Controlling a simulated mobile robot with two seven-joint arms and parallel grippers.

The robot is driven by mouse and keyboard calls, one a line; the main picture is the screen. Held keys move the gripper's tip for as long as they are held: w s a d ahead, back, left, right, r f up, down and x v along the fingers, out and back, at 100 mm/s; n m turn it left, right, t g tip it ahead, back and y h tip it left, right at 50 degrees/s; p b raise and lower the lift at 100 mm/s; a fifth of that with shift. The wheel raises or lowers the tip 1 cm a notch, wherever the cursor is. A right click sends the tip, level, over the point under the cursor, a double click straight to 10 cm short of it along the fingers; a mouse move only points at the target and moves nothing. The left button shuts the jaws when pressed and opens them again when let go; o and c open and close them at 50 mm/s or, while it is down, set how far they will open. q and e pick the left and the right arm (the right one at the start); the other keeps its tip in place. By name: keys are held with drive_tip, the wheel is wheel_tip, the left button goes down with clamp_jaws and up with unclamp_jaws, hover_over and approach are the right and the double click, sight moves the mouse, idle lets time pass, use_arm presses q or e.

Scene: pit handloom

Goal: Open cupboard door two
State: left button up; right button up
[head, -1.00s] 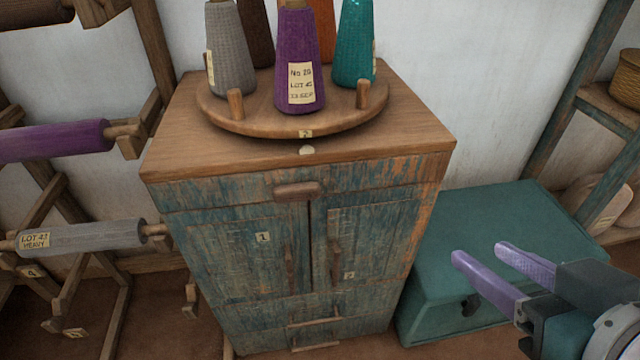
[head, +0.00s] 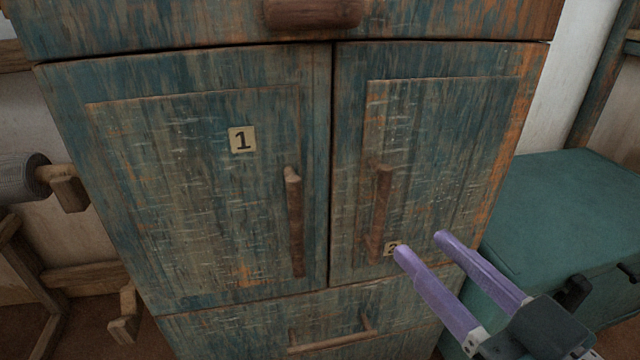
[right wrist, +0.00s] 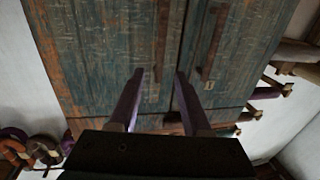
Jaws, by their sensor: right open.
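Cupboard door two (head: 440,150) is the right door of a worn blue-green cupboard and is closed. Its upright wooden handle (head: 379,213) stands near the door's left edge; the handle also shows in the right wrist view (right wrist: 161,45). Its label (head: 392,248) is partly hidden by a finger of my right gripper (head: 421,245). That gripper has purple fingers, open and empty, in front of the door's lower part, to the lower right of the handle. In the right wrist view, the handle lies beyond the gap between the fingertips (right wrist: 160,73). My left gripper is not in view.
Door one (head: 190,190), with its own handle (head: 295,222), is closed at the left. A drawer with a handle (head: 314,14) is above, and another low handle (head: 332,340) is below. A teal chest (head: 560,210) stands at the right. Wooden racks stand at the left.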

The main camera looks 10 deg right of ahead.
sight(385, 209)
drive_tip(key=b+x, duration=0.3)
drive_tip(key=x, duration=0.5)
drive_tip(key=shift+w+a+f, duration=0.1)
drive_tip(key=shift+w, duration=0.25)
drive_tip(key=shift+w+a, duration=0.1)
drive_tip(key=shift+w, duration=0.35)
clamp_jaws()
idle(0.7)
